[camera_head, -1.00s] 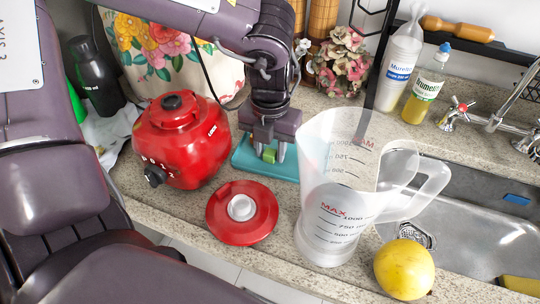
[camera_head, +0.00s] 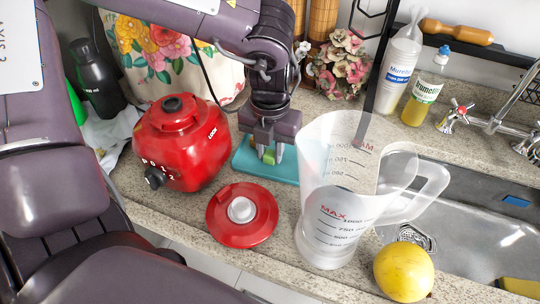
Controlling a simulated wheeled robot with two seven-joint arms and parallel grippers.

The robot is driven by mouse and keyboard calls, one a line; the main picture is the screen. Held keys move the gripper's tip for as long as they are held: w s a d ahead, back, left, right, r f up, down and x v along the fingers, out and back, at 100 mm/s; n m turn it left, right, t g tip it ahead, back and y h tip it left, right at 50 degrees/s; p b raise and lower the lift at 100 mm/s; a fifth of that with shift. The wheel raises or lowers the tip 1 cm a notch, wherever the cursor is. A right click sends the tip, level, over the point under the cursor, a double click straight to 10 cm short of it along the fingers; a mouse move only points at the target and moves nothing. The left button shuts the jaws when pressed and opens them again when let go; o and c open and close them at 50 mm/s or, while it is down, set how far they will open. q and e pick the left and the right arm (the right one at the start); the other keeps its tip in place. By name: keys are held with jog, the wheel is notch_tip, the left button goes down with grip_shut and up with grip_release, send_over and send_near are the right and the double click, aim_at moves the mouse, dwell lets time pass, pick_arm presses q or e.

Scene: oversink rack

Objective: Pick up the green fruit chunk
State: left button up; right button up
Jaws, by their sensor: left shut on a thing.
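The green fruit chunk (camera_head: 269,158) is a small green cube at the teal cutting board (camera_head: 251,168), partly hidden by my gripper. My left gripper (camera_head: 269,152) points down over the board and is shut on the green chunk, with one finger on each side of it. Whether the chunk touches the board is hard to tell. My right gripper does not show.
A clear measuring jug (camera_head: 330,215) stands close to the right of the gripper. A red blender base (camera_head: 180,145) is at the left, and a red lid (camera_head: 242,214) lies in front. A yellow fruit (camera_head: 404,271) sits near the sink (camera_head: 480,225). Bottles (camera_head: 427,88) stand behind.

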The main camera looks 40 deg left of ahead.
aim_at(270, 156)
pick_arm(q)
jog(key=shift+r+p, duration=2.45)
jog(key=shift+r, duration=1.45)
